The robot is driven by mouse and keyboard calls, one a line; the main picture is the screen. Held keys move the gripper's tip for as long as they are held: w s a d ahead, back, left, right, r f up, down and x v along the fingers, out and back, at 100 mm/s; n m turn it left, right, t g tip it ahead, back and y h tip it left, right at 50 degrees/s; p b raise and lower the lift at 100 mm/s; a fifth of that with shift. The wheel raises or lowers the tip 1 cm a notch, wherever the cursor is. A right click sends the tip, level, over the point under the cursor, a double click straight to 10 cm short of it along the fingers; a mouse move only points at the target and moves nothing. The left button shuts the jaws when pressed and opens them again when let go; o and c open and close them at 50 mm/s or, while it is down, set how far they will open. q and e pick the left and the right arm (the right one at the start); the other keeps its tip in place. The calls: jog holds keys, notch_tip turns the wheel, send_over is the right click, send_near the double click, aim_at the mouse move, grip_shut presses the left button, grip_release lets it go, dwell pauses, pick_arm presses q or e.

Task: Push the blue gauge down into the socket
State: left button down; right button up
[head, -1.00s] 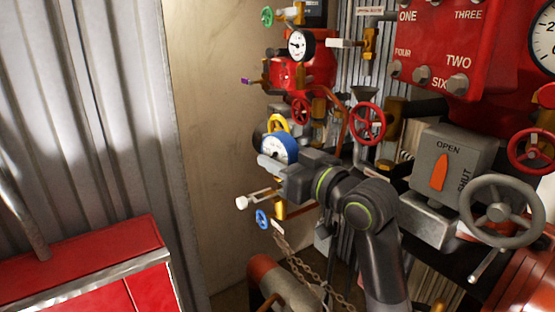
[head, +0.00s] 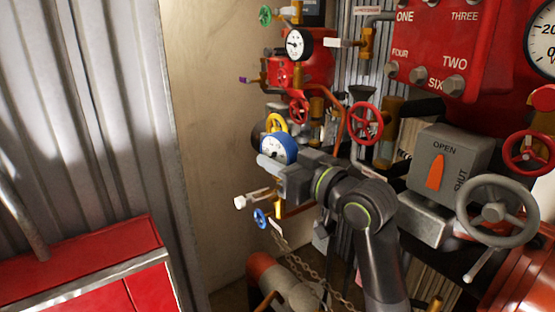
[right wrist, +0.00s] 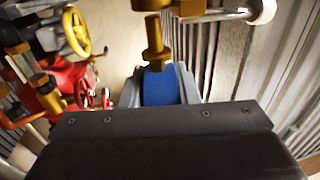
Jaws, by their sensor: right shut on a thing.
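The blue gauge (head: 278,148) has a white dial and is held upright in the middle of the head view. My right gripper (head: 268,165) is shut on it from the right, just below the dial. In the right wrist view the blue body (right wrist: 160,88) sits between the grey fingers (right wrist: 158,86). A brass stem (right wrist: 154,48) runs from it towards a brass fitting (right wrist: 152,5) at the top edge. Whether the stem is inside that fitting I cannot tell. In the head view my gripper hides the joint. My left gripper is not in view.
A yellow handwheel (head: 277,123) is close behind the gauge. A small blue handwheel (head: 261,218) and a white-ended lever (head: 241,202) are below. A red handwheel (head: 365,123) and a grey OPEN/SHUT box (head: 450,165) stand right. The beige wall (head: 215,120) is bare.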

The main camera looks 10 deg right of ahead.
jog(key=shift+f+b, duration=1.1)
jog(key=shift+f, duration=0.55)
dwell(1.6)
jog(key=o, duration=1)
jog(key=shift+o, duration=0.2)
